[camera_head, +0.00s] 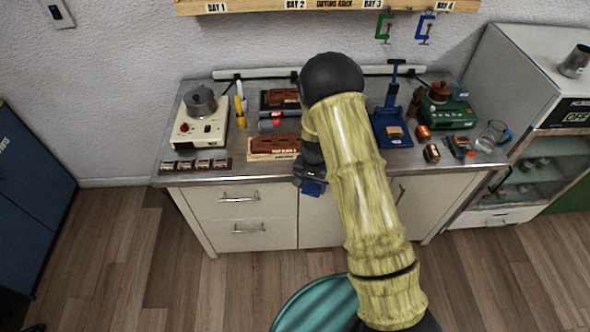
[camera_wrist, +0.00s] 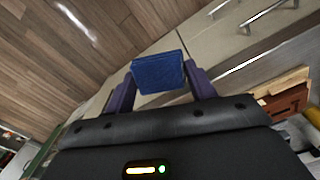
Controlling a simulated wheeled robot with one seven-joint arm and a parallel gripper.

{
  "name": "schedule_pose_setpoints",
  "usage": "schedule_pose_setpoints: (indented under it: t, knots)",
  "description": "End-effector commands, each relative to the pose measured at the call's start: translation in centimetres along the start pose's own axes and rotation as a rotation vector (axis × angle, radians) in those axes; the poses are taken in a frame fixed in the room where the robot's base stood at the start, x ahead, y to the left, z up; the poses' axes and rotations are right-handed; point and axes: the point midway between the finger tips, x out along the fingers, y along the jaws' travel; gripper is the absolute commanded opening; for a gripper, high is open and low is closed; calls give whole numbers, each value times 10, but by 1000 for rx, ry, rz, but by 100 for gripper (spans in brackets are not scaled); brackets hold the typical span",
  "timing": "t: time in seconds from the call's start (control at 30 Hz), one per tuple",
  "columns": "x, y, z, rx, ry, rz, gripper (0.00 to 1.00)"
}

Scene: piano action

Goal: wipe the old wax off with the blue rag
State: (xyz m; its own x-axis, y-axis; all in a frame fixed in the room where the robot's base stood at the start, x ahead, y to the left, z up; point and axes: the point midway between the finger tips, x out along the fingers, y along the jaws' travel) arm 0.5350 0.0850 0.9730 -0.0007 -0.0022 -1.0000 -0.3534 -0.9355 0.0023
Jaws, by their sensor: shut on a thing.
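My gripper (camera_head: 311,178) is shut on the blue rag (camera_wrist: 158,74); in the wrist view the rag looks like a thick blue block between the two dark purple fingers. In the head view the rag (camera_head: 313,188) hangs in front of the workbench's front edge, by the cabinet doors and clear of the top. A reddish-brown piece (camera_head: 272,145) on a pale labelled board (camera_head: 258,156) lies on the bench just left of my arm. A similar brown piece (camera_head: 280,97) lies behind it. I cannot make out the old wax; my arm hides part of the bench.
A white hot plate (camera_head: 196,133) with a metal pot (camera_head: 201,99) stands at the left, several small tins (camera_head: 195,165) before it. Right of my arm are a blue press (camera_head: 391,130), a green device (camera_head: 453,112) and a glass jug (camera_head: 491,135).

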Motion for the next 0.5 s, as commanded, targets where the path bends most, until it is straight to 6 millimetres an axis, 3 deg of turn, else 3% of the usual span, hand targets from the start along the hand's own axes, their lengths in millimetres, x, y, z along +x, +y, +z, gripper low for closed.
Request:
schedule_pose_setpoints:
  t: [0.1, 0.3, 0.5]
  knots:
    - [24, 35, 1, -101, -5, 1, 34]
    - [49, 82, 8, -291, -3, -1, 34]
    - [54, 95, 11, -362, 1, -2, 34]
